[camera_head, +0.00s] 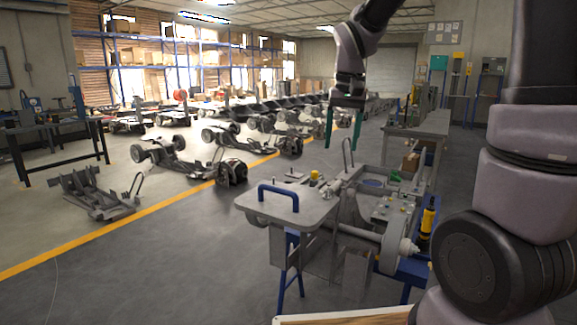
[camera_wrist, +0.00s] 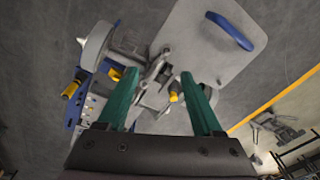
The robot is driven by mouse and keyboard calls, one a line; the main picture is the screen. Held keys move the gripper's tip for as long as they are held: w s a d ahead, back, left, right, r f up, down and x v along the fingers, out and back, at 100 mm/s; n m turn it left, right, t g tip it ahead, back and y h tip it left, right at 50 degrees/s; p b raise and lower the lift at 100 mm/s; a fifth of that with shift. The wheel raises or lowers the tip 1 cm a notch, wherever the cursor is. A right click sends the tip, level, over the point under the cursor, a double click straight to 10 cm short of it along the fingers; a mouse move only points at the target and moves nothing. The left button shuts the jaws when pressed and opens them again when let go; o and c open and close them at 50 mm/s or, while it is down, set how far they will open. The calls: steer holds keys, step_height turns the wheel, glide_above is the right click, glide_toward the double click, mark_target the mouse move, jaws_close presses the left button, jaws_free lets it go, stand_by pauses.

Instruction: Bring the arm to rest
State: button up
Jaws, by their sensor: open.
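My gripper (camera_head: 342,130) hangs from my arm in the upper middle of the head view, with its green fingers pointing down. It is open and empty, in the air above the workbench assembly. In the wrist view its two green fingers (camera_wrist: 160,95) stand apart with nothing held between them. Below them the wrist view shows the grey plate (camera_wrist: 222,62) with a blue handle (camera_wrist: 230,30) and some metal parts. The larger links of my arm fill the right side of the head view.
A workbench assembly with a grey plate (camera_head: 290,208) and blue handle (camera_head: 278,190) stands below my gripper. A yellow screwdriver-like tool (camera_head: 427,222) is at its right. Rows of chassis (camera_head: 180,160) stand left, beyond a yellow floor line (camera_head: 75,245).

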steer(key=s+d+r+t, duration=0.2)
steer(key=s, duration=0.3)
steer(key=s+d+r+m+t+y, duration=0.1)
steer(key=s+d+r+t, duration=0.1)
steer(key=s, duration=0.3)
steer(key=s+d+r+m+t, duration=0.1)
steer(key=s+d+r+t, duration=0.1)
steer(key=s+r, duration=0.2)
steer(key=shift+s+d+r, duration=0.25)
steer(key=shift+s+d, duration=0.1)
steer(key=shift+s, duration=0.15)
